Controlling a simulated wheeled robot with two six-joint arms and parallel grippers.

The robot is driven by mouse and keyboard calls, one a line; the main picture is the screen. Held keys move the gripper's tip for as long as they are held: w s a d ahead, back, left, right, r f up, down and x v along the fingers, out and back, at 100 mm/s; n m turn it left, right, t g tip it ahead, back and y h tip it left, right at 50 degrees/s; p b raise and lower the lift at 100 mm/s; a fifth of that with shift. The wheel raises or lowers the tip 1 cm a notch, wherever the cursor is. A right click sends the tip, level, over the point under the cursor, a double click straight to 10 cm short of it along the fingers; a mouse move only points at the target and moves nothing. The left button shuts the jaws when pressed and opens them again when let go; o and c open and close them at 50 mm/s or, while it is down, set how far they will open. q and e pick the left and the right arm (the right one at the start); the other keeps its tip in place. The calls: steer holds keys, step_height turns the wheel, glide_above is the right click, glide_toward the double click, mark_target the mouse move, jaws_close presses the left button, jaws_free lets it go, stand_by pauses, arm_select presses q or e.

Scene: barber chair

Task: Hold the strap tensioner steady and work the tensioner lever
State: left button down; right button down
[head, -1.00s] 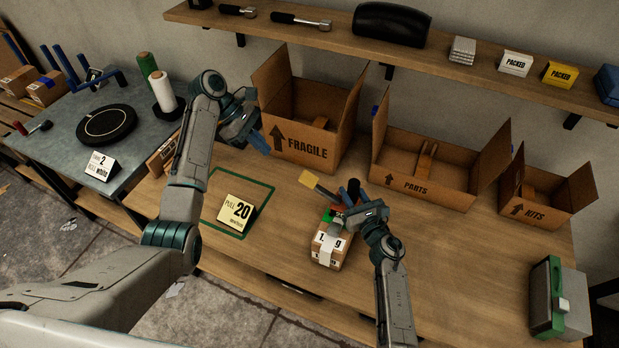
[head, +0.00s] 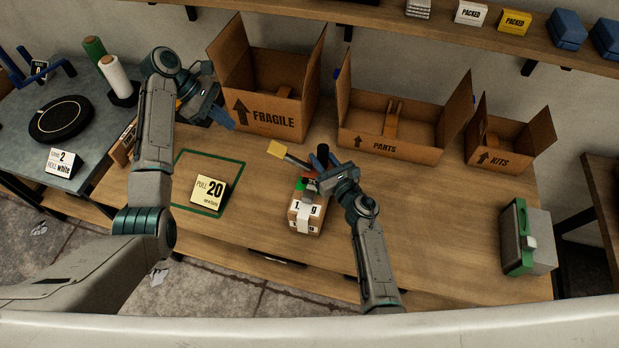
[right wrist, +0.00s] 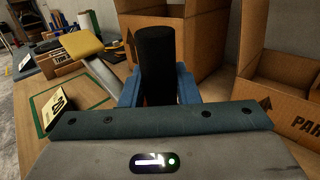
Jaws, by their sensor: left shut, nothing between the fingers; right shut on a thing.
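The strap tensioner (head: 308,185) stands on a small brown box (head: 305,214) with a white label, near the middle of the bench. Its lever (head: 293,160) ends in a yellow grip (head: 275,149) and slants up to the left. My right gripper (head: 322,172) is shut on the tensioner's upright black handle (right wrist: 156,62), which rises between the blue fingers in the right wrist view. The yellow grip (right wrist: 82,44) shows left of the handle there. My right gripper hides part of the tensioner. My left gripper (head: 230,122) is shut and empty, in front of the FRAGILE box, apart from the lever.
Open cartons marked FRAGILE (head: 273,114), PARTS (head: 384,147) and KITS (head: 498,158) line the back. A green-outlined area with a "PULL 20" card (head: 208,190) lies left of the tensioner. A grey-green case (head: 525,237) stands at the right end. The bench between is clear.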

steer(key=c, duration=1)
jaws_free()
steer(key=v, duration=1.2)
steer(key=shift+f, duration=0.1)
